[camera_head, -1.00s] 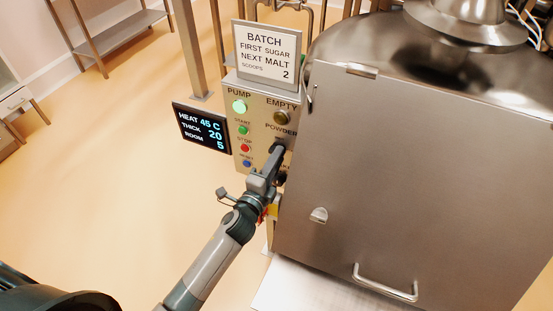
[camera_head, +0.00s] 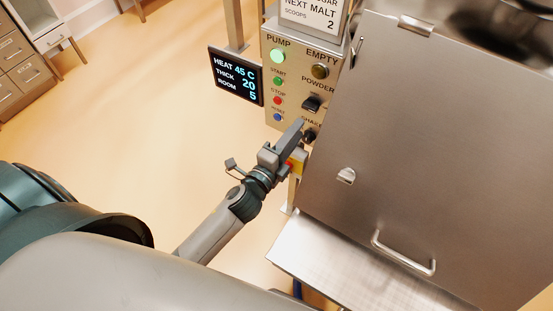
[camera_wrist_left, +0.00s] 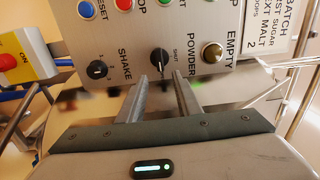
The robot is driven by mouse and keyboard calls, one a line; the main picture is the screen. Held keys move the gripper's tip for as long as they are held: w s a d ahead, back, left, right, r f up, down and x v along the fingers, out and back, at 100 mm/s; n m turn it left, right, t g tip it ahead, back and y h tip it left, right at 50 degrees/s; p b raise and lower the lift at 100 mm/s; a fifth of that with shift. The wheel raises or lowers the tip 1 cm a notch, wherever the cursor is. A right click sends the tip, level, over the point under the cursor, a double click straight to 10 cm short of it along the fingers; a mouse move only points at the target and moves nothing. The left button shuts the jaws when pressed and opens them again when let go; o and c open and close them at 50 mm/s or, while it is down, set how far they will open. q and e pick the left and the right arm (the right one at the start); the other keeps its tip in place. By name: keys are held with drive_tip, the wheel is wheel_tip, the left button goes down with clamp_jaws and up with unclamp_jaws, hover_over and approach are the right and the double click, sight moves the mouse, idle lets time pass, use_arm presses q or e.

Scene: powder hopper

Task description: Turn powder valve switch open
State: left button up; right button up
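The powder switch (camera_head: 311,103) is a black knob on the steel control panel, under the label POWDER. It also shows in the left wrist view (camera_wrist_left: 161,62), with a small SHUT mark beside it. My left gripper (camera_head: 297,130) is just below the switch in the head view, near the shake knob (camera_head: 309,136). In the left wrist view my left gripper's (camera_wrist_left: 160,80) two fingers are apart with nothing between them. The switch is ahead of the gap, clear of the fingers. My right gripper is not in view.
A lit green pump lamp (camera_head: 277,56) and several small buttons sit left of the switch. A dark display (camera_head: 236,76) hangs left of the panel. The steel hopper cabinet (camera_head: 430,150) stands close on the right. A yellow and red ON box (camera_wrist_left: 22,62) is beside the panel.

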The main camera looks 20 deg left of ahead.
use_arm(q)
drive_tip(key=s+a+b, duration=0.1)
drive_tip(key=s+b, duration=0.1)
drive_tip(key=s, duration=0.7)
drive_tip(key=shift+s+a, duration=0.15)
drive_tip(key=s+a+f+n+g+y, duration=0.1)
drive_tip(key=s+f+n+g, duration=0.2)
drive_tip(key=f, duration=1)
drive_tip(key=s+a+f+n+g, duration=0.1)
drive_tip(key=s+f+n+g, duration=0.15)
drive_tip(key=f, duration=1.15)
drive_tip(key=s+a+f+n+g+y, duration=0.1)
drive_tip(key=s+a+f+n+g, duration=0.15)
drive_tip(key=f, duration=1.05)
drive_tip(key=s+f+n+g, duration=0.3)
drive_tip(key=s+f, duration=0.4)
drive_tip(key=s, duration=0.3)
drive_tip(key=s+a+f+n+g, duration=0.1)
drive_tip(key=s+f+n+g, duration=0.2)
drive_tip(key=s+f, duration=0.4)
drive_tip(key=s+a+f+n+g, duration=0.1)
drive_tip(key=s+f, duration=0.6)
drive_tip(key=s, duration=0.8)
drive_tip(key=shift+a+n+g+y, duration=0.15)
drive_tip(key=shift+n+g+y, duration=0.15)
drive_tip(key=shift+n+g, duration=0.7)
